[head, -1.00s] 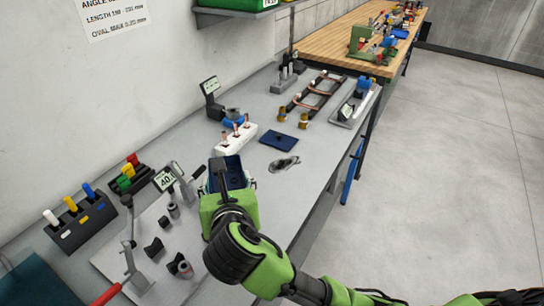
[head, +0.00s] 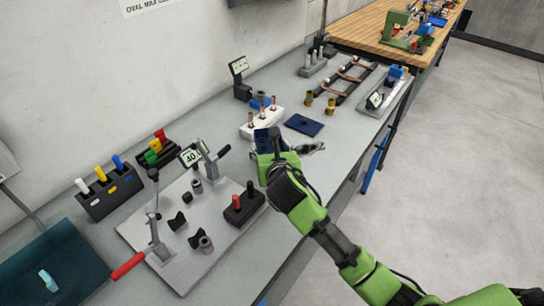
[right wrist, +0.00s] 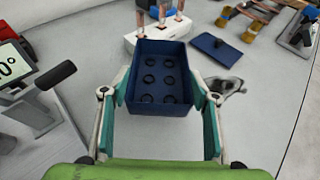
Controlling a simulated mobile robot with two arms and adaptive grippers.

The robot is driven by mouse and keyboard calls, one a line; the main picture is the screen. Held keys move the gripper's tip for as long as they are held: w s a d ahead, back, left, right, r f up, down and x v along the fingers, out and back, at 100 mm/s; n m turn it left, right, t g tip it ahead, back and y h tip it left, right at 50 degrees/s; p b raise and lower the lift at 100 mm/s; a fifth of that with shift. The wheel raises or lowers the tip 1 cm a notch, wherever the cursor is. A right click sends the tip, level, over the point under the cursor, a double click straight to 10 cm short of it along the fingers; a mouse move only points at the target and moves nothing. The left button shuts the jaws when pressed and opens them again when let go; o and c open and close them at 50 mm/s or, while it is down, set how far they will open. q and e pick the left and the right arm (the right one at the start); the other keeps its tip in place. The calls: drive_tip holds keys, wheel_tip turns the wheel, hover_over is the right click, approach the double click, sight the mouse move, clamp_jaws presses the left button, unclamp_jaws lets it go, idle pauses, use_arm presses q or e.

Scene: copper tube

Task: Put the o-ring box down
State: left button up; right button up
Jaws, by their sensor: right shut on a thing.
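The o-ring box is a small dark blue open box holding several black o-rings. It shows in the right wrist view (right wrist: 158,107) and in the head view (head: 263,143). My right gripper (head: 270,152) is shut on it, with one finger along each side in the right wrist view (right wrist: 163,95). The box is upright, just in front of the white block with copper pieces (right wrist: 165,27). I cannot tell whether its bottom touches the bench. My left gripper is not in view.
A flat blue lid-like plate (head: 303,125) and a small grey metal tool (head: 312,148) lie to the right. A metal plate with lever clamps (head: 178,225) and a black block with red and black pegs (head: 244,205) are nearer. Bare grey bench (right wrist: 90,60) shows left of the box.

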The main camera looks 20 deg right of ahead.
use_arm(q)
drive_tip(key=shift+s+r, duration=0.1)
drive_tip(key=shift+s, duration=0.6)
use_arm(e)
drive_tip(key=shift+w+d+f, duration=0.1)
drive_tip(key=shift+w+f, duration=0.05)
drive_tip(key=shift+f, duration=0.85)
drive_tip(key=shift+w+d+f, duration=0.1)
drive_tip(key=shift+f, duration=0.85)
drive_tip(key=shift+f, duration=0.1)
drive_tip(key=o, duration=1.5)
drive_tip(key=v, duration=0.7)
drive_tip(key=shift+s+r, duration=0.2)
drive_tip(key=shift+s, duration=0.05)
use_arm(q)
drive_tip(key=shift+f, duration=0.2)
